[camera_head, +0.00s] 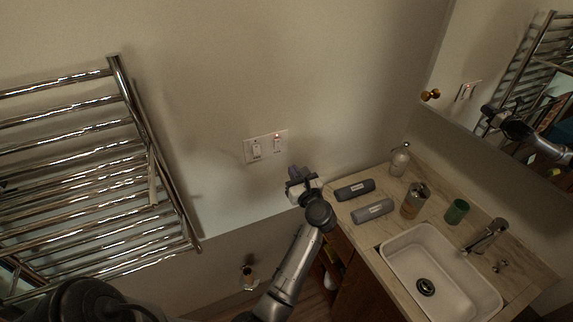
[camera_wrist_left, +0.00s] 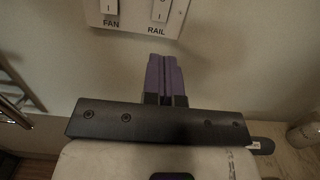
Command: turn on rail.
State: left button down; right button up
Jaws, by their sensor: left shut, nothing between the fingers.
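A white switch plate (camera_head: 266,147) with two rockers is on the wall. In the left wrist view, the left rocker (camera_wrist_left: 109,7) is labelled FAN and the right rocker (camera_wrist_left: 160,11) is labelled RAIL. In the head view a small red light shows above the right rocker (camera_head: 277,145). The chrome towel rail (camera_head: 133,112) is on the wall at the left. My left gripper (camera_head: 294,172) is shut and empty, just below the plate. Its purple fingertips (camera_wrist_left: 164,62) are together below the RAIL label, apart from the rocker. My right gripper is not in view.
A wooden counter (camera_head: 345,206) at the right holds two rolled grey towels (camera_head: 374,210), a soap bottle (camera_head: 399,159), an amber bottle (camera_head: 415,200), a green cup (camera_head: 457,211) and a white sink (camera_head: 440,268). A mirror (camera_head: 500,75) hangs above. The wall around the plate is clear.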

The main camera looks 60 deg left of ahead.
pick_arm(q)
jog(key=shift+s+d+f, duration=0.1)
jog(key=shift+s+d, duration=0.05)
jog(key=shift+d, duration=0.95)
jog(key=shift+s+d+f, duration=0.1)
jog(key=shift+s+d, duration=0.05)
jog(key=shift+d, duration=0.9)
